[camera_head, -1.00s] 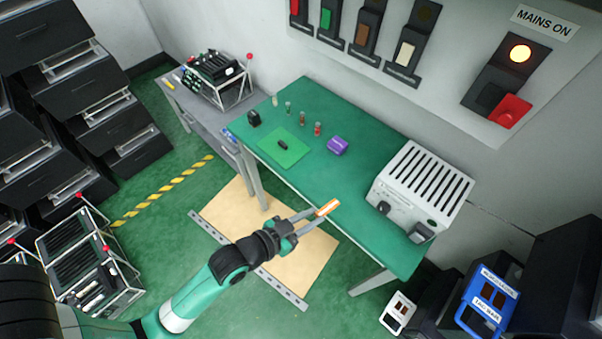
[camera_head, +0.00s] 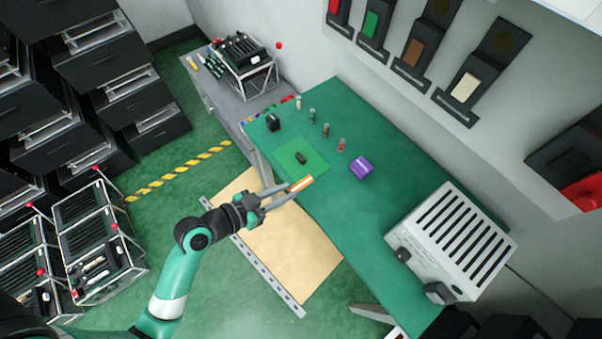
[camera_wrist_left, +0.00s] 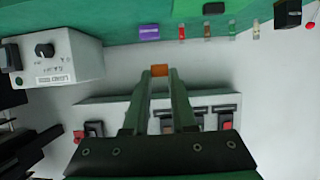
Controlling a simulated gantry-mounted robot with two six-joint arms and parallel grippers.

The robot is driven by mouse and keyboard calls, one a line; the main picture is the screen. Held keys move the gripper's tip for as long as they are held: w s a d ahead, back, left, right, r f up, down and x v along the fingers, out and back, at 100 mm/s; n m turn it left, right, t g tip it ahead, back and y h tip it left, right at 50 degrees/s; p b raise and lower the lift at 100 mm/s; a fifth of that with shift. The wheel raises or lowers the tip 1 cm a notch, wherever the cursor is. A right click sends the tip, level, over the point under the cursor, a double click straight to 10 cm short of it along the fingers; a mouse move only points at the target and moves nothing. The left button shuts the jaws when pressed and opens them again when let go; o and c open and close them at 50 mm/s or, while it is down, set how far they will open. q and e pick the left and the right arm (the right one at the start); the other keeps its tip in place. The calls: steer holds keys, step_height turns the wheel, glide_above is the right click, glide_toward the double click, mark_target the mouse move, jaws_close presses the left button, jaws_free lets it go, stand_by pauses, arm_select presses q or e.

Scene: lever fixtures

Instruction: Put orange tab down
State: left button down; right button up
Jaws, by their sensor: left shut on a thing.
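The orange tab (camera_head: 301,184), a small flat piece with a pale stripe, is between the fingertips of my left gripper (camera_head: 293,189) in the head view. The fingers are shut on it, near the left edge of the green table (camera_head: 330,225), and it appears to be above the table. In the left wrist view the tab (camera_wrist_left: 160,70) shows as an orange block at the tips of my left gripper (camera_wrist_left: 160,76). My right gripper is in neither view.
A green mat (camera_head: 318,159) with a small dark piece, a purple block (camera_head: 361,167) and several small coloured pegs are on the table. A white slotted box (camera_head: 450,240) stands at its right end. Wall levers (camera_head: 465,87) are behind. Bare table lies between the purple block and box.

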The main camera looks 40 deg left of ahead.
arm_select(q)
steer(key=w+a+f+b, duration=0.1)
steer(key=w+a+f, duration=0.2)
steer(key=w, duration=0.2)
steer(key=b, duration=0.3)
glide_above(297, 181)
steer(key=s, duration=0.1)
steer(key=f, duration=0.4)
steer(key=shift+d+f, duration=0.2)
steer(key=shift+f, duration=0.1)
steer(key=shift+w+a+f, duration=0.15)
steer(key=shift+w+f, duration=0.05)
steer(key=shift+w, duration=0.15)
steer(key=f, duration=0.2)
steer(key=f+b, duration=0.1)
steer(key=shift+w+a+f, duration=0.15)
steer(key=shift+w+f, duration=0.05)
steer(key=shift+f, duration=0.2)
steer(key=shift+r, duration=0.1)
steer(key=shift+f+b, duration=0.2)
steer(key=shift+b, duration=0.2)
steer(key=c, duration=0.7)
jaws_free()
